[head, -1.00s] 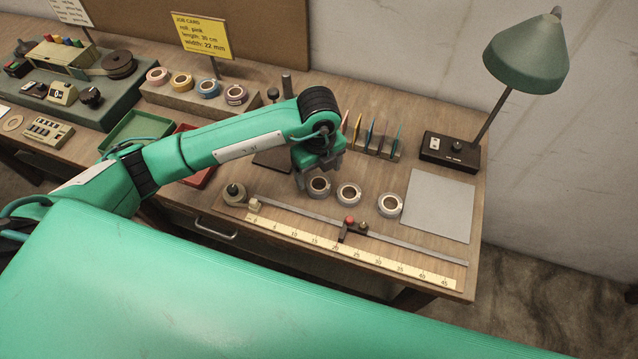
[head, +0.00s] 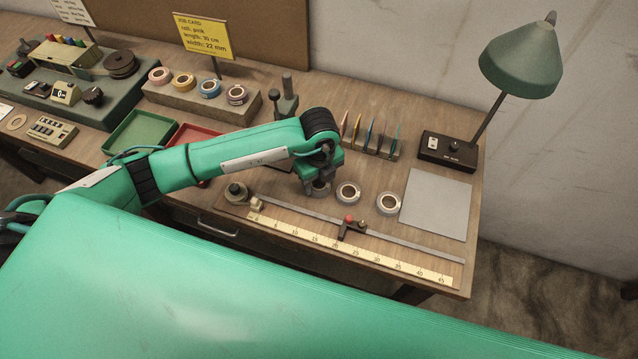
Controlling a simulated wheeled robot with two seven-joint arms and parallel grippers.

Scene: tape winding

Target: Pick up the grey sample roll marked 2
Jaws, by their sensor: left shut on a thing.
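Three grey sample rolls stand in a row on the bench behind the ruler. The left roll (head: 318,192) is mostly hidden under my left gripper (head: 317,186), which is shut on it at bench height. The middle roll (head: 348,193) and the right roll (head: 388,203) are uncovered and apart from the gripper. Numbers on the rolls are too small to read, so I cannot tell which is marked 2. My right gripper is not in view.
A yellow ruler (head: 350,247) and a metal rail with a red-knobbed slider (head: 349,226) lie in front of the rolls. A grey plate (head: 437,204) and a lamp (head: 522,62) are at right. Coloured rolls sit on a block (head: 200,102) behind.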

